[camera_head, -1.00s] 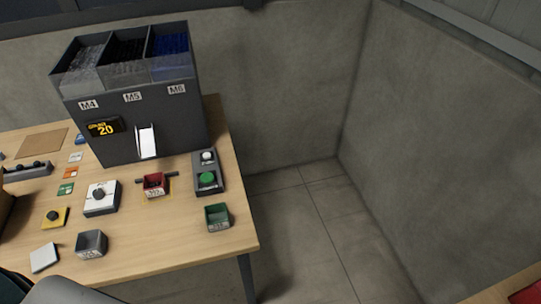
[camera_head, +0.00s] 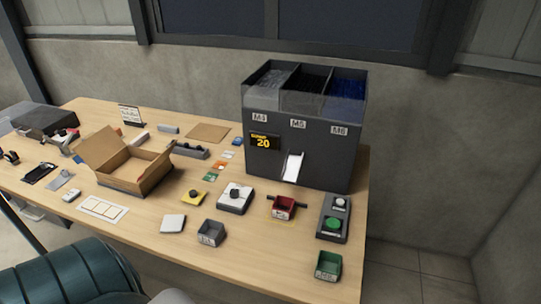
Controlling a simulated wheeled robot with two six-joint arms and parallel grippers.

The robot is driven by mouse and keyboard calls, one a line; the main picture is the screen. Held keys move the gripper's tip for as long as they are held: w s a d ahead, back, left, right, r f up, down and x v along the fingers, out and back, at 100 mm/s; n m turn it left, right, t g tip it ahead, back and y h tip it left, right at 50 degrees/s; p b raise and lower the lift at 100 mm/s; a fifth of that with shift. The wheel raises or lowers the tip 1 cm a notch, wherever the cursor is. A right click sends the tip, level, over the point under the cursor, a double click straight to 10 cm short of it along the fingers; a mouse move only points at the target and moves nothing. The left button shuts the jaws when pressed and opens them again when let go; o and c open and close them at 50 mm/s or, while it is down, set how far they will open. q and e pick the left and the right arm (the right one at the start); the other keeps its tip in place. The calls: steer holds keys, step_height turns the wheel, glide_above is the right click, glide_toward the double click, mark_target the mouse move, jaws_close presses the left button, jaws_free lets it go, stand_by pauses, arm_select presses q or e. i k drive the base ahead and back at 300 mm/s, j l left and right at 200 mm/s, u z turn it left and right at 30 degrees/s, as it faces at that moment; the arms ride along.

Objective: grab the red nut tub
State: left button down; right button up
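The red nut tub (camera_head: 283,208) is a small open tub with a pale label on its front. It stands on the table in front of the dark feeder (camera_head: 300,140), below the white chute (camera_head: 292,167), over a yellow marking and beside a small dark bar. A grey tub (camera_head: 211,233) stands to its left and nearer, and a green tub (camera_head: 328,265) to its right and nearer. Neither of my grippers shows in the head view.
A control box (camera_head: 334,218) with a green and a white button stands right of the red tub. A white box with a dark knob (camera_head: 235,197) is at its left. An open cardboard box (camera_head: 130,170) sits farther left. Bare table lies in front of the red tub.

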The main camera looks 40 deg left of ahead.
mark_target(282, 207)
steer(key=u, duration=1.15)
steer(key=j+z, duration=0.2)
steer(key=z, duration=0.15)
steer(key=k, duration=0.05)
